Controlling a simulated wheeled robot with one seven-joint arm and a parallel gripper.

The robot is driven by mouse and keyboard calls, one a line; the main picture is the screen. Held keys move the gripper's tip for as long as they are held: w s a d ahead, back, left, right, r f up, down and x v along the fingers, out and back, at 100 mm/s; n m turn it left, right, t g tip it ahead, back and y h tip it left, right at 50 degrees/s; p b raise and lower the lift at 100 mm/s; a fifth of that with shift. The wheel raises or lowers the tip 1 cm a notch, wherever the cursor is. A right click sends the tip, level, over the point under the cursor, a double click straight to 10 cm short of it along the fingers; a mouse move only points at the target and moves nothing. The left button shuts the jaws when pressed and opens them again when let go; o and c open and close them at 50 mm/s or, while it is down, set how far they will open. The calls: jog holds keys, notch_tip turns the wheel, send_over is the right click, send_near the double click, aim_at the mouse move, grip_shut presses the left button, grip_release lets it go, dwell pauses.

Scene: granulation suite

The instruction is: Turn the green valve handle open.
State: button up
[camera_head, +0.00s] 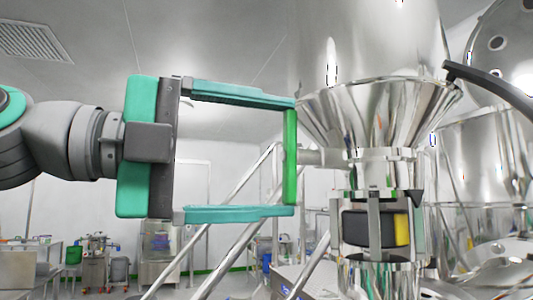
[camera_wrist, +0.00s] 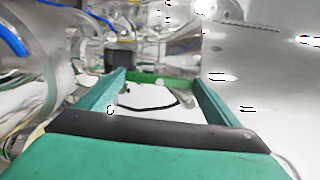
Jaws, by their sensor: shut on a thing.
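The green valve handle (camera_head: 291,150) is a narrow upright bar in the head view. A short metal stem (camera_head: 313,157) joins it to the valve body (camera_head: 375,172) under the steel cone. My gripper (camera_head: 289,158) comes from the left, with one finger above and one below. It is shut on the handle, with the fingertips at the bar's top and bottom ends.
A large steel cone hopper (camera_head: 375,105) stands above the valve. A dark block with a yellow side (camera_head: 375,229) sits below it. Steel rails (camera_head: 225,255) slope behind my gripper. A black hose (camera_head: 490,85) and steel vessels (camera_head: 485,150) are at right.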

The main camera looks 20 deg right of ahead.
jog(key=shift+n, duration=0.5)
jog(key=o, duration=0.9)
jog(key=shift+a, duration=0.1)
jog(key=a, duration=1)
jog(key=shift+s+a, duration=0.2)
jog(key=shift+a, duration=0.1)
